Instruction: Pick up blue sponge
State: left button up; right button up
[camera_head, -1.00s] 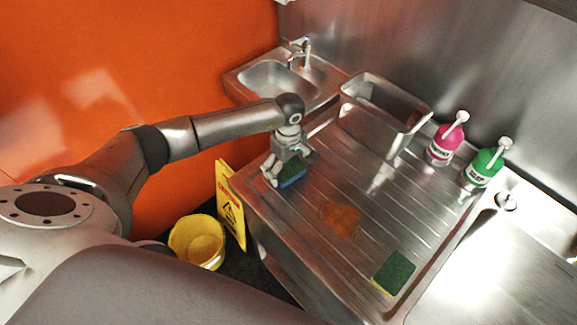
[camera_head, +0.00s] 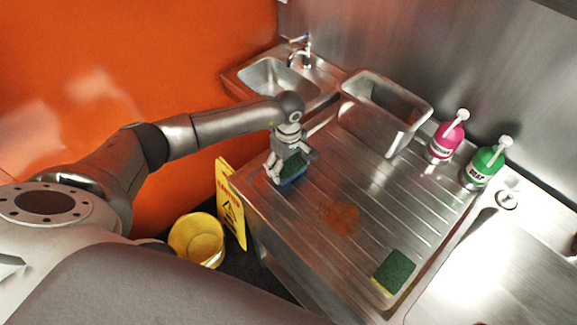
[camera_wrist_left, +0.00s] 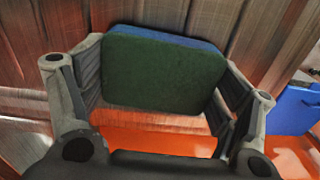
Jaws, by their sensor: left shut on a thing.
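The blue sponge (camera_head: 292,168), with a dark green scrub face, is at the left end of the ribbed steel drainboard (camera_head: 345,180). My left gripper (camera_head: 287,172) is shut on it. In the left wrist view the sponge (camera_wrist_left: 163,70) sits between the two fingers of the gripper (camera_wrist_left: 160,95), green face toward the camera and blue along its far edge. I cannot tell if it still touches the drainboard. My right gripper is not in view.
A green and yellow sponge (camera_head: 394,272) lies at the drainboard's near right, by an orange-brown stain (camera_head: 340,217). A steel bin (camera_head: 380,112), pink bottle (camera_head: 447,138) and green soap bottle (camera_head: 484,165) stand behind. A yellow bucket (camera_head: 197,240) and caution sign (camera_head: 230,205) are on the floor.

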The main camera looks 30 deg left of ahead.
pick_arm(q)
jog(key=shift+w+r+b, duration=0.1)
jog(key=shift+r+b, duration=0.45)
jog(key=shift+b, duration=0.05)
jog(key=shift+r+b, duration=0.65)
jog(key=s+r, duration=0.1)
jog(key=s+d+r+b, duration=0.1)
jog(key=s+r, duration=0.1)
jog(key=s+r+b, duration=0.1)
jog(key=r, duration=0.1)
jog(key=shift+s+d+r, duration=0.2)
jog(key=shift+s+r, duration=0.05)
jog(key=s+d+r+b, duration=0.2)
jog(key=s+r+b, duration=0.1)
jog(key=s, duration=0.6)
jog(key=shift+d+r, duration=0.4)
jog(key=shift+r, duration=0.45)
jog(key=shift+o, duration=0.2)
jog(key=shift+c, duration=1.3)
jog(key=shift+d, duration=0.1)
